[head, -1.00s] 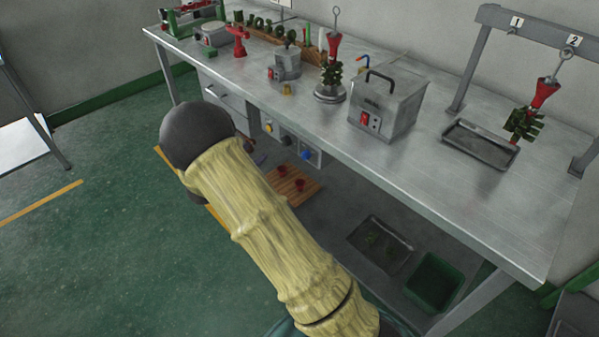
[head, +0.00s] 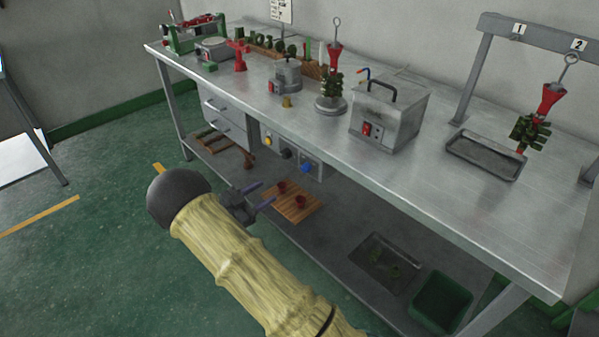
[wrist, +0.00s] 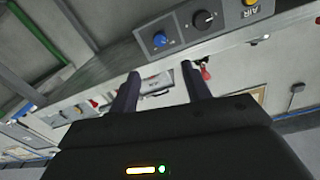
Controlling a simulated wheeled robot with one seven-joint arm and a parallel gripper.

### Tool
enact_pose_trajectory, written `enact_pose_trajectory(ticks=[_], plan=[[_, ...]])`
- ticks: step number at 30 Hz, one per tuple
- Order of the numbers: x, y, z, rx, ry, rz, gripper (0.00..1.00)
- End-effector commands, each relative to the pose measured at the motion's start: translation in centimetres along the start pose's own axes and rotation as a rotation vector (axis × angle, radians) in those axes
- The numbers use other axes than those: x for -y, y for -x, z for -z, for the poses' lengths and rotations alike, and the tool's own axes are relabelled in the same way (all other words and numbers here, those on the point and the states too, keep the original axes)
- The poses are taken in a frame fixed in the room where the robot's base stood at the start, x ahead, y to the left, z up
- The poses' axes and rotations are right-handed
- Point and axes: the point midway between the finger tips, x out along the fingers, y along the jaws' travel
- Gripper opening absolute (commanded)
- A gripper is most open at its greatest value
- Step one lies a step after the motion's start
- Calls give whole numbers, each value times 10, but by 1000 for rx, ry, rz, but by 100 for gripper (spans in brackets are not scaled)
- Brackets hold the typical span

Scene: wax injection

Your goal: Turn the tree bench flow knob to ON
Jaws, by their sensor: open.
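A control panel under the front edge of the steel bench carries a yellow button (head: 268,140), a black knob (head: 286,153) and a blue knob (head: 306,167). Which knob is the flow knob I cannot read. In the wrist view, the blue knob (wrist: 160,39) and the black knob (wrist: 204,18), which has a pale pointer mark, lie beyond the fingertips. The yellow button (wrist: 249,3) sits beside the word AIR. My gripper (head: 265,194) is open and empty, below and in front of the panel, touching nothing. Its two fingers also show in the wrist view (wrist: 160,70).
The steel bench (head: 450,205) overhangs the panel. Drawers (head: 224,120) are left of the panel. The floor in front is clear.

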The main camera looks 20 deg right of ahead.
Motion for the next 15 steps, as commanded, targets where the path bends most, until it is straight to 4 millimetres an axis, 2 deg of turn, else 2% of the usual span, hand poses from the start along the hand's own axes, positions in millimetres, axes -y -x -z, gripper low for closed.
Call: enact_pose_trajectory(ticks=[15], plan=[[-1,-93,0,0,-1,-2,48]])
